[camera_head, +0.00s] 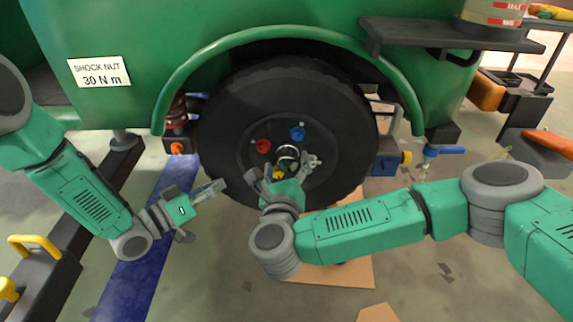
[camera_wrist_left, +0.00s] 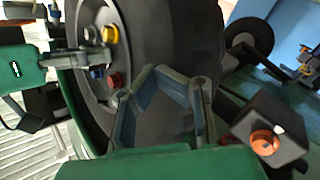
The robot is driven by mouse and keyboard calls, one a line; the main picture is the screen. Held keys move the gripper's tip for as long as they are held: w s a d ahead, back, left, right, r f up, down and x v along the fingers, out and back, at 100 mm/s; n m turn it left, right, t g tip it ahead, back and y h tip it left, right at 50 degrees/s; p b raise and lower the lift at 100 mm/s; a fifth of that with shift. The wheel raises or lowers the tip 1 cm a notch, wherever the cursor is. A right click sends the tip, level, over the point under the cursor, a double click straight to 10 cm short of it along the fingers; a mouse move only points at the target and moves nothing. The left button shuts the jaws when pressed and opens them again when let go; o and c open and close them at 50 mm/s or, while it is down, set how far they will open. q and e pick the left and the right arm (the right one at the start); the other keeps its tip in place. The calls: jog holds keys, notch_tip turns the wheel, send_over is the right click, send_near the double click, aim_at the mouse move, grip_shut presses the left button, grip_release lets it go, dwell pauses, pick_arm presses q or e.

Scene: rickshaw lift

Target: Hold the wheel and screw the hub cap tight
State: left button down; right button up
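The wheel (camera_head: 345,120), a black tyre with a dark hub, sits under the green wheel arch. A silvery round hub cap (camera_head: 287,153) is at the hub's centre, with red (camera_head: 263,146), blue (camera_head: 298,133) and yellow nuts around it. My right gripper (camera_head: 283,168) is just below the hub cap, fingers spread to either side; contact with the cap cannot be told. It also shows in the left wrist view (camera_wrist_left: 85,58). My left gripper (camera_head: 205,212) is open and empty beside the tyre's lower left. Its spread fingers (camera_wrist_left: 165,90) face the tread in the left wrist view.
A green body panel with a "SHOCK NUT 30 N m" label (camera_head: 99,73) is at upper left. A red spring (camera_head: 177,110) with an orange knob stands left of the tyre. A dark shelf (camera_head: 450,35) juts out at upper right. Cardboard (camera_head: 335,273) lies on the floor.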

jog(key=shift+s+r, duration=0.1)
pick_arm(q)
jog(key=shift+r, duration=0.1)
pick_arm(e)
jog(key=s, duration=1.1)
jog(key=shift+s+a+f, duration=0.2)
jog(key=shift+s+a, duration=0.15)
jog(key=shift+a, duration=0.1)
pick_arm(q)
jog(key=shift+s+p, duration=0.75)
jog(key=shift+s, duration=0.65)
jog(key=s+p, duration=0.2)
jog(key=s, duration=0.3)
jog(key=shift+s, duration=0.1)
pick_arm(e)
notch_tip(320, 180, up, 4)
jog(key=shift+f, duration=0.25)
